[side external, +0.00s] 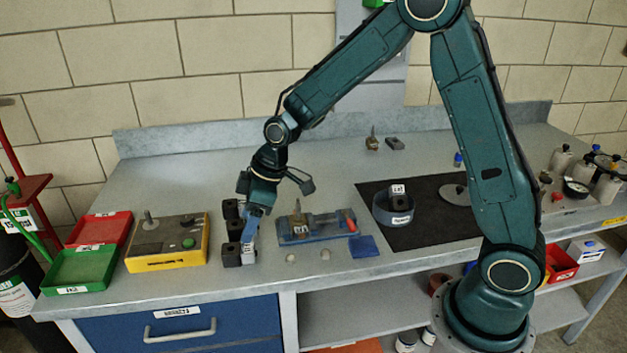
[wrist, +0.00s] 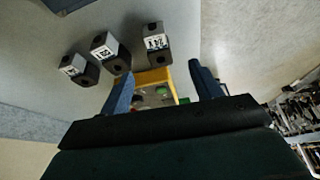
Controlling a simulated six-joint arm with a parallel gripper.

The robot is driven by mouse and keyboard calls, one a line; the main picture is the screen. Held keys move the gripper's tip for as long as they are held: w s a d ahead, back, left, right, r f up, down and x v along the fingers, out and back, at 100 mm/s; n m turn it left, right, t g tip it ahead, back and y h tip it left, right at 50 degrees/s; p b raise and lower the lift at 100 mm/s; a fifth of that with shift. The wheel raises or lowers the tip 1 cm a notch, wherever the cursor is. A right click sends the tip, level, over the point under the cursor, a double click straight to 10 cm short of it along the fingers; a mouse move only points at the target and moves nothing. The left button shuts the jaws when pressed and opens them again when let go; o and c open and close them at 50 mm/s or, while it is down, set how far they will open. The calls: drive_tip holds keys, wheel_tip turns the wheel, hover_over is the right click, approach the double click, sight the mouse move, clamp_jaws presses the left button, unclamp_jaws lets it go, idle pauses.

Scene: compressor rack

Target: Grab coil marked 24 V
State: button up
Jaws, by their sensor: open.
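Three dark block-shaped coils with white labels stand in a row. In the wrist view the coil marked 24 V (wrist: 155,42) is the rightmost, nearest the table edge. The middle coil (wrist: 110,52) and the left coil (wrist: 79,70) have labels I cannot read surely. In the side view the row's front coil (side external: 232,255), which matches the 24 V one, is beside my fingertips. My gripper (side external: 249,243) points down at the right of the row. In the wrist view my gripper (wrist: 160,84) has its blue fingers apart with no coil between them.
A yellow box (side external: 168,263) stands left of the coils, with red (side external: 101,229) and green (side external: 80,268) trays beyond it. A blue fixture (side external: 318,233) is close on the right. A black mat (side external: 425,232) holds a blue round holder (side external: 393,213) with a labelled block.

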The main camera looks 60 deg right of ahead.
sight(238, 247)
drive_tip(key=shift+x, duration=2.05)
drive_tip(key=shift+x, duration=2.6)
drive_tip(key=shift+d, duration=0.15)
drive_tip(key=c, duration=1.2)
drive_tip(key=shift+r, duration=0.2)
wheel_tip(238, 247, up, 20)
drive_tip(key=shift+f, duration=0.15)
